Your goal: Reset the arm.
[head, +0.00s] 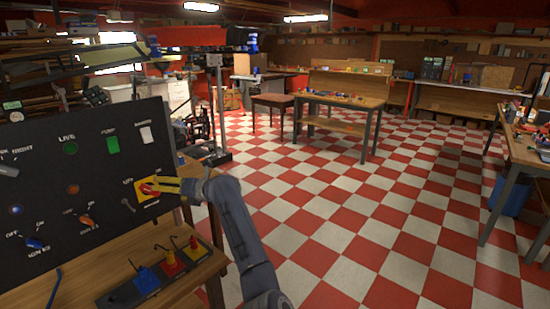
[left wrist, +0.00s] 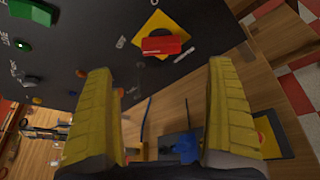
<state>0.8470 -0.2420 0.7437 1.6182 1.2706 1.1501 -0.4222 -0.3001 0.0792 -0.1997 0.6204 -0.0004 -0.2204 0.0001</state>
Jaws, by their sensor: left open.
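My left gripper (head: 165,187) is in front of the black control panel (head: 60,150), beside a yellow plate with a red handle (head: 147,188). In the left wrist view my left gripper (left wrist: 160,75) is open, its two yellow-padded fingers wide apart with nothing between them. The red handle (left wrist: 167,45) on its tilted yellow plate (left wrist: 180,22) lies beyond the fingertips, apart from them. In the head view the fingers partly overlap the plate. My right gripper is not in view.
Checkered floor to the right is open.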

